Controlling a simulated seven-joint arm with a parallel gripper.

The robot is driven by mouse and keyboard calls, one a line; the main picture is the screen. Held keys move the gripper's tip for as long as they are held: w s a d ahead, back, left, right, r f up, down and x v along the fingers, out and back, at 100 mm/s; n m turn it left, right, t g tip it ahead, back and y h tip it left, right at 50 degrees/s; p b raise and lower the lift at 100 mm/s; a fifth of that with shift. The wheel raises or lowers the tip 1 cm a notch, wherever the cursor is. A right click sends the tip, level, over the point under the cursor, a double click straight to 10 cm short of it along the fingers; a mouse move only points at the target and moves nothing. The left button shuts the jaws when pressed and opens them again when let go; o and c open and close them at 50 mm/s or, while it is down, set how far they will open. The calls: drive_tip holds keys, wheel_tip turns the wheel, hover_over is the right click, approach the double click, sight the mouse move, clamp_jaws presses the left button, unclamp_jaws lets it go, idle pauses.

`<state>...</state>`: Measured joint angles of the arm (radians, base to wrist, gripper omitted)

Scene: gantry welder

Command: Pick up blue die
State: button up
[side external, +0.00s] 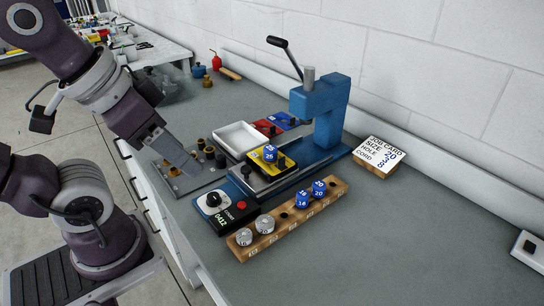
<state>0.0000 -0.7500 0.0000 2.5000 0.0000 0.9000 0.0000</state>
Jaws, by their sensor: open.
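Several blue dice with white numbers show. One blue die (270,153) sits in the yellow holder (284,163) on the blue press. Two more blue dice, a nearer one (302,200) and a farther one (319,188), sit in the wooden rack (275,238) in front of the press. My gripper (192,170) points down over the dark plate with pegs, left of the press and apart from all the dice. It is open; I see nothing held in it. The gap between its fingers is hard to make out from this side.
Two grey dice (254,229) fill the rack's near end. A black control box (225,214) stands beside it. The blue press (328,115) rises behind the yellow holder, its lever up. A white tray (238,138) and a job card block (380,157) stand nearby.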

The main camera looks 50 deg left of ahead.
idle(0.4)
drive_tip(key=o, duration=0.3)
